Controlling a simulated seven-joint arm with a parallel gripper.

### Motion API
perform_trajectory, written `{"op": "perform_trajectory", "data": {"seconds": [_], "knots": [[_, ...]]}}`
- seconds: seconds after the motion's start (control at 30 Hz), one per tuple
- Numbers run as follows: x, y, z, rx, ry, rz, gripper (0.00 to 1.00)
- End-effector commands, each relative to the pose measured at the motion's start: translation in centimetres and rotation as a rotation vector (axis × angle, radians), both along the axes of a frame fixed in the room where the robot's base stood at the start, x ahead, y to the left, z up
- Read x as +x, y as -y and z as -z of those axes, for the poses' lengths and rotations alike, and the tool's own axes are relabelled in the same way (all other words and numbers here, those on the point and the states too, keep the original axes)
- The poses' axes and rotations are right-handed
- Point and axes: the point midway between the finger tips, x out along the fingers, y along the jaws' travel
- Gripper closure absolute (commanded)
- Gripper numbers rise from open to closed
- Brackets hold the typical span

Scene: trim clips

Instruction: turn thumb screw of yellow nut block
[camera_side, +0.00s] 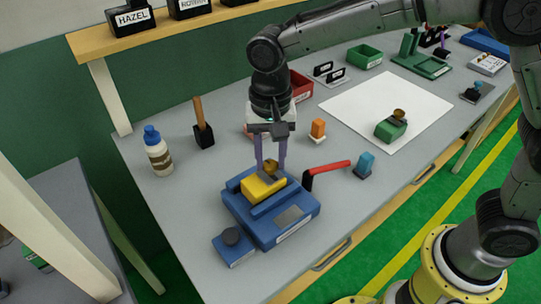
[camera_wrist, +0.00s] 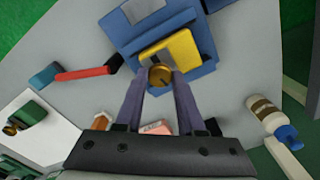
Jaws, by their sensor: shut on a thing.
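The yellow nut block (camera_side: 264,187) sits in a blue fixture (camera_side: 284,231) on the grey bench, and it also shows in the wrist view (camera_wrist: 184,52). Its brass thumb screw (camera_wrist: 160,75) stands at the block's edge, and in the side view the screw (camera_side: 271,166) is partly covered by my fingers. My gripper (camera_side: 270,166) points down over the block. In the wrist view its two purple-grey fingers (camera_wrist: 159,80) are on either side of the screw, shut on it. A second block, green with a brass screw (camera_side: 391,128), lies on the white sheet.
A red-handled tool (camera_side: 328,169) and a blue clip (camera_side: 364,165) lie right of the fixture. An orange clip (camera_side: 318,129), red bin (camera_side: 301,86) and bottle (camera_side: 157,152) stand farther back. A blue box with a dark knob (camera_side: 232,246) adjoins the fixture.

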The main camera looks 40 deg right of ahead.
Motion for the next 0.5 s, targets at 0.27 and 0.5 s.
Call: {"op": "perform_trajectory", "data": {"seconds": [0.27,0.5], "knots": [[0.05,-0.02,-0.12,0.002,0.003,0.144,1.00],[0.05,-0.02,-0.13,0.002,0.003,0.197,1.00]]}}
